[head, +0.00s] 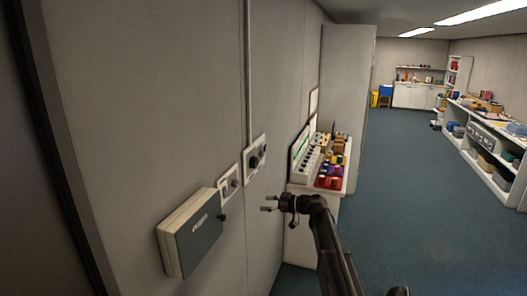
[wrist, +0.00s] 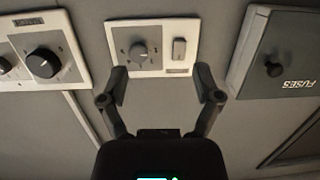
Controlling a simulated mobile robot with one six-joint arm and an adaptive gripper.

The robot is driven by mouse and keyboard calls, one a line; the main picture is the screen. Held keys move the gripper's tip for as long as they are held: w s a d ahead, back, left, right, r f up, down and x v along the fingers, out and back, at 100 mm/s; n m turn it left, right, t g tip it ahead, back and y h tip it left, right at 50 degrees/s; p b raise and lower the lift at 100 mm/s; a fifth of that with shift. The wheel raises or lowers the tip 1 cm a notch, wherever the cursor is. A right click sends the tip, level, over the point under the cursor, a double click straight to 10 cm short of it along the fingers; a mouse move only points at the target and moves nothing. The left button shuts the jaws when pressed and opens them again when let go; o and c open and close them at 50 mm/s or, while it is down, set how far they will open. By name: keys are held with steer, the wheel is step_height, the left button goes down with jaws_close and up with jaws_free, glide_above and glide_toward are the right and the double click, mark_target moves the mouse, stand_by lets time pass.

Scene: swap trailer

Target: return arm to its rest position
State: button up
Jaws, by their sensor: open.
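My gripper (head: 268,203) is at the end of my arm, held out toward the wall on the left. In the wrist view my gripper (wrist: 163,78) has its two fingers spread apart with nothing between them. Beyond the fingertips is a small wall panel with a round knob (wrist: 139,53) and a little switch (wrist: 179,49). The gap between fingers and panel is hard to judge. The same panel (head: 229,182) shows in the head view, left of my gripper.
A grey fuse box (head: 192,232) juts from the wall at lower left. A dial panel (head: 256,158) is on the wall beside the small panel. A cabinet (head: 318,233) bearing colourful items stands behind my gripper. Blue floor (head: 408,200) is clear to the right, before shelving (head: 487,150).

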steer(key=s+d+f+m+g+h+b, duration=0.2)
steer(key=s+f+m+h, duration=0.2)
steer(key=s+f, duration=0.65)
steer(key=s+d+f+m+g+h+b, duration=0.1)
steer(key=s+d+f+m+h, duration=0.2)
steer(key=s, duration=0.4)
steer(key=s+d+f+m+g+h+b, duration=0.1)
steer(key=s+d+f+m+h, duration=0.3)
steer(key=s, duration=0.4)
steer(key=s+d+f+m+g+h+b, duration=0.1)
steer(key=s+d+f+m+h+b, duration=0.1)
steer(key=s, duration=0.6)
steer(key=d+f+m+h, duration=0.1)
steer(key=d+f+h, duration=0.1)
steer(key=d+f, duration=0.1)
steer(key=shift+d+m, duration=0.4)
steer(key=shift+d, duration=0.45)
